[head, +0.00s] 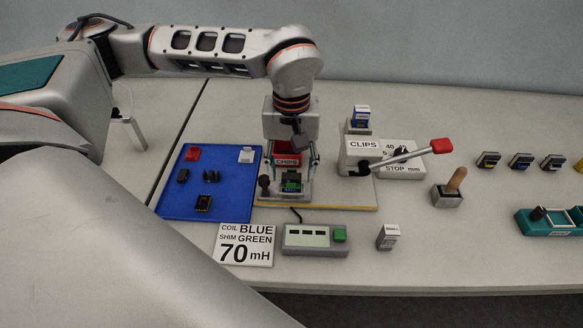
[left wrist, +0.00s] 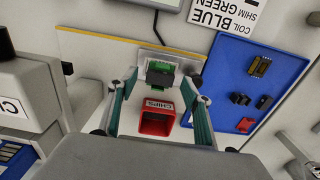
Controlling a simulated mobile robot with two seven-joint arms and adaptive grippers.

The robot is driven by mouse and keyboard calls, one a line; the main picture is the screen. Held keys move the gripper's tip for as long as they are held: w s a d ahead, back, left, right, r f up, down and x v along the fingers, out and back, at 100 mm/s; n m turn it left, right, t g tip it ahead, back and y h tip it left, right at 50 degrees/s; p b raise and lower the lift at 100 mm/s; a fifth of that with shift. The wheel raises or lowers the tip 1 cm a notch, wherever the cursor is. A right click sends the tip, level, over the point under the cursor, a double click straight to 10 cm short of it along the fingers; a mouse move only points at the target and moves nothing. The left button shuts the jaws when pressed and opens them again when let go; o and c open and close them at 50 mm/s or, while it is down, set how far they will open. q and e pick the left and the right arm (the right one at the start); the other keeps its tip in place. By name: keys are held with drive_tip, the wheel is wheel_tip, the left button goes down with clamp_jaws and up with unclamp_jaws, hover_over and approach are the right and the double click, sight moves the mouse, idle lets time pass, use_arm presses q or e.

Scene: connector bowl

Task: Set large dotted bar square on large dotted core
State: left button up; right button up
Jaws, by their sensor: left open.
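My left gripper (head: 290,186) points down over the fixture on the work board, open. In the left wrist view its two fingers (left wrist: 158,106) stand apart on either side of the fixture. A dark block with green parts (head: 291,185) sits in the fixture. It also shows in the left wrist view (left wrist: 160,75), dark across the top with green at its edges. I cannot tell bar from core there, and no dots are readable. Dark pieces (head: 210,176) and (head: 182,176) lie on the blue tray (head: 170,204). My right gripper is not in view.
A red CHIPS bin (head: 287,159) stands just behind the fixture. A CLIPS press (head: 361,150) with a red-knobbed lever (head: 441,146) is to the right. A card (head: 246,244) reads coil blue, shim green, 70 mH. A meter (head: 314,239) stands in front.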

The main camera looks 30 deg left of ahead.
use_arm(q)
wheel_tip(320, 180, up, 12)
idle(0.5)
drive_tip(key=shift+s, duration=0.1)
